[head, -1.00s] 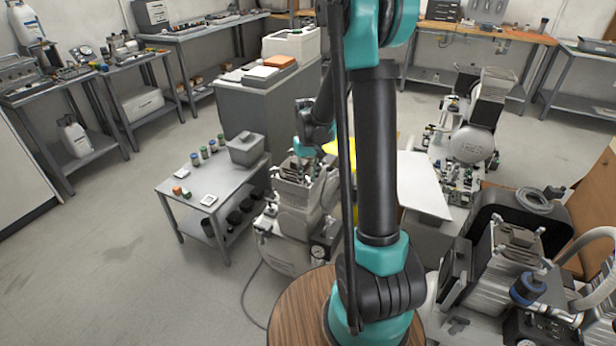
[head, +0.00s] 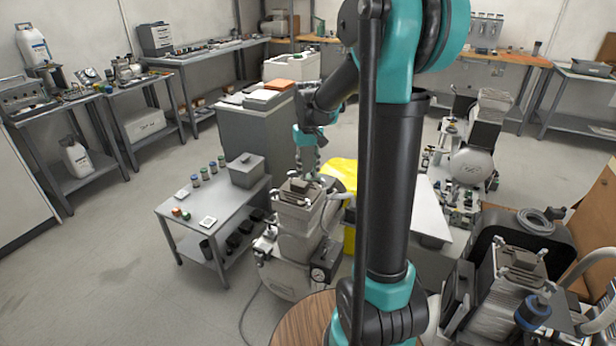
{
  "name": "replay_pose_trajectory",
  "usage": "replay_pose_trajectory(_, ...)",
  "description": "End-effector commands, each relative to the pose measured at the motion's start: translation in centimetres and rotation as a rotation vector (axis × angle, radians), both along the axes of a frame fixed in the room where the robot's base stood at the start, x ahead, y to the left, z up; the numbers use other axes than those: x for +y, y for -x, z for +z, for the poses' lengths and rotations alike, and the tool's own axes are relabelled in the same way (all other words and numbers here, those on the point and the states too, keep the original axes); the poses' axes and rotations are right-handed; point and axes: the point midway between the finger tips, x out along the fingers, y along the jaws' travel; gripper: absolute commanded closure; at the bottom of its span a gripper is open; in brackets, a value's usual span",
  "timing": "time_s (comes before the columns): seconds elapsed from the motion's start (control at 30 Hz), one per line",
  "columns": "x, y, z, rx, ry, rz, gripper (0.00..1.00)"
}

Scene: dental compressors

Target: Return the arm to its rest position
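My arm (head: 390,180), black and teal, rises from a round wooden-topped base in the middle of the head view. Its upper part bends over at the top and its forearm reaches down and away to the left. My gripper (head: 306,168) hangs at the end of the forearm, just above or behind the top of a grey compressor (head: 300,215). The gripper is small in the view, and whether its fingers are open or shut cannot be made out. I see nothing clearly held in it.
A small grey table (head: 225,215) with jars and a grey bin (head: 247,170) stands left of the compressor. A yellow object (head: 342,170) is behind it. More compressors (head: 515,280) stand at right. A grey cabinet (head: 255,130) is behind. Floor at left is clear.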

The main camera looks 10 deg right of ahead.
Motion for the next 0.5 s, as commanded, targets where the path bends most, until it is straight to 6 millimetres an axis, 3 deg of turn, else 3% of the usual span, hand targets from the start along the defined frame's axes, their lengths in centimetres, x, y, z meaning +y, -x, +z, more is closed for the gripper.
replay_pose_trajectory(0.33, -0.1, 0.3, 0.0, -0.004, -0.001, -0.002, 0.7)
replay_pose_trajectory(0.5, -0.8, 3.5, -0.6, -0.052, -0.004, -0.022, 0.7)
